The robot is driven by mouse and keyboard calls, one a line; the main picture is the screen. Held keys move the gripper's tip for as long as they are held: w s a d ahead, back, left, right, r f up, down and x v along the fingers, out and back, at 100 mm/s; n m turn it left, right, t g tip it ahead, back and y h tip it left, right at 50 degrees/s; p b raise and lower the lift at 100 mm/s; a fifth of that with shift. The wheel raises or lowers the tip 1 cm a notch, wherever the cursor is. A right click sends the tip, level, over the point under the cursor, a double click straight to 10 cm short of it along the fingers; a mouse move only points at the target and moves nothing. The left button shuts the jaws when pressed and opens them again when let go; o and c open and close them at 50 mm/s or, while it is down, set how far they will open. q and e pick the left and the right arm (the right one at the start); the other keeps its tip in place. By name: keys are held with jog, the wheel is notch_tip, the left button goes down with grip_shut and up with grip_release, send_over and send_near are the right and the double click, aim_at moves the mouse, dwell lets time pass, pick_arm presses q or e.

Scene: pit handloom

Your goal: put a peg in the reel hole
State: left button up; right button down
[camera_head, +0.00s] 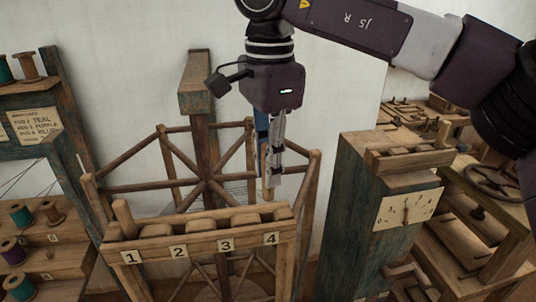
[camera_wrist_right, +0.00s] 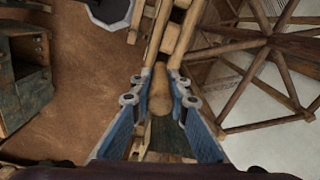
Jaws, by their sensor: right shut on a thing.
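My right gripper (camera_head: 271,182) points down above the wooden rack (camera_head: 200,235) labelled 1 to 4, at its slot 4 end. It is shut on a wooden peg, whose pale brown body shows between the blue fingers in the right wrist view (camera_wrist_right: 160,95). In the head view the fingers hide most of it; a short wooden piece shows below the tips near label 4. I cannot tell whether it sits in the rack. Another peg (camera_head: 123,218) stands upright above label 1. The wooden reel (camera_head: 205,175) with spokes stands behind the rack. My left gripper is out of view.
A blue-green post (camera_head: 360,235) with a dial plate (camera_head: 408,209) stands close to the right of the rack. Shelves with thread spools (camera_head: 20,215) are at the left. A wooden bench with a handwheel (camera_head: 492,182) is at the far right.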

aim_at(268, 200)
jog(key=shift+w+f, duration=0.55)
jog(key=shift+f, duration=0.3)
jog(key=shift+s+f+b, duration=0.15)
jog(key=shift+f+b, duration=0.2)
jog(key=shift+f, duration=0.6)
jog(key=shift+s+f, duration=0.1)
jog(key=shift+f, duration=0.15)
jog(key=shift+f+b, duration=0.8)
jog(key=shift+f, duration=0.15)
jog(key=shift+f+b, duration=0.65)
jog(key=shift+f, duration=0.2)
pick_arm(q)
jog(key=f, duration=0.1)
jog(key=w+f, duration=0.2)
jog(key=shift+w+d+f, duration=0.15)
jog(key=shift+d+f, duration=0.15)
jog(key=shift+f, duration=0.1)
pick_arm(e)
jog(key=shift+f, duration=0.15)
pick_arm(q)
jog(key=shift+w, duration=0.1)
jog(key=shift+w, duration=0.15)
pick_arm(e)
jog(key=c, duration=1.8)
grip_release()
